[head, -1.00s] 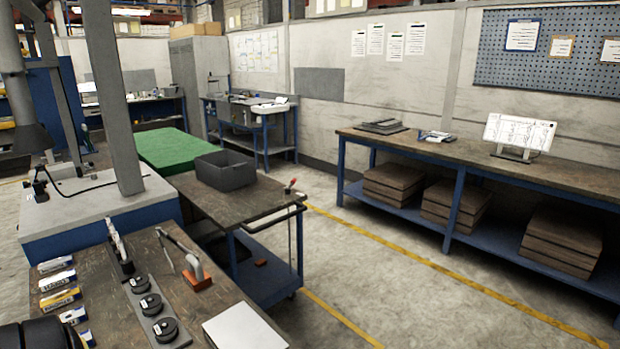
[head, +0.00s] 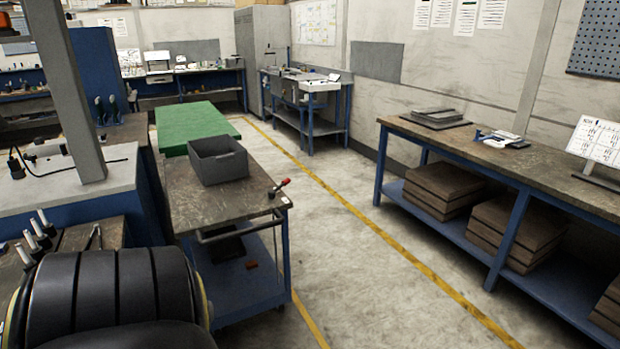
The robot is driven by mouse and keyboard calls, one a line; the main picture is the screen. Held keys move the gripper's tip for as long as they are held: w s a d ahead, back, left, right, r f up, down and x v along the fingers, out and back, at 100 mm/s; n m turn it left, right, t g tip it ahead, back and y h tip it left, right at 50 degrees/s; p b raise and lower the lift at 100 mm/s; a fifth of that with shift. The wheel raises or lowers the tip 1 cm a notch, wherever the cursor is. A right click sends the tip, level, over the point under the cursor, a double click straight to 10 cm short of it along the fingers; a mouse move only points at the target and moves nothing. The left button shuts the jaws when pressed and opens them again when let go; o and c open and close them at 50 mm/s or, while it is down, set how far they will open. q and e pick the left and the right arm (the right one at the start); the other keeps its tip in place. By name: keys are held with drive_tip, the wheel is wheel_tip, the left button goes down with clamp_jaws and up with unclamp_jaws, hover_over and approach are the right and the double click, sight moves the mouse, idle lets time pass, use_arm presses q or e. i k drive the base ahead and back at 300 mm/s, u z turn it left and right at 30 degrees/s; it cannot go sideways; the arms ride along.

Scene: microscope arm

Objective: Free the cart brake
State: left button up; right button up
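The cart (head: 205,208) stands in the middle of the head view. It has a worn brown top, a blue frame and a lower blue shelf. A lever with a red knob (head: 283,184) sits at the cart's near right corner, beside the dark push handle (head: 240,228). I take this lever to be the brake; it tilts up to the right. A black ribbed part of my own arm fills the lower left corner. Neither of my grippers shows, and nothing touches the lever or the cart.
A grey bin (head: 218,165) stands on the cart, with a green-topped table (head: 193,127) behind it. A bench (head: 28,246) lies left of the cart. A long workbench (head: 490,150) runs along the right wall. The floor between cart and workbench (head: 350,215) is clear.

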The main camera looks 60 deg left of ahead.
sight(271, 192)
drive_tip(key=i, duration=0.6)
drive_tip(key=u, duration=2.35)
